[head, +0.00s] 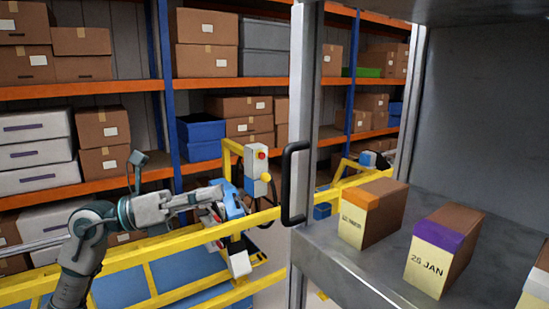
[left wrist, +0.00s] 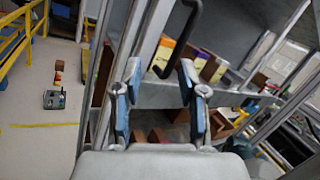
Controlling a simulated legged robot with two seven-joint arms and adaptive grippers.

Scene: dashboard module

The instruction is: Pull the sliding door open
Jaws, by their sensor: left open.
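The sliding door's grey metal frame (head: 305,120) stands upright at the middle of the head view. Its black bar handle (head: 287,185) is on the left side of the frame. My left gripper (head: 233,206) is open, a short way left of the handle and apart from it. In the left wrist view, the two blue-padded fingers of the gripper (left wrist: 160,78) are spread with nothing between them. The handle (left wrist: 185,38) shows beyond the fingertips, toward the right finger. My right gripper is in neither view.
A yellow railing (head: 130,258) runs below and behind my left arm. A control box (head: 256,164) stands behind the gripper. Shelves with orange beams (head: 80,88) hold several cartons. Right of the door, a grey shelf (head: 340,262) holds labelled boxes (head: 373,212).

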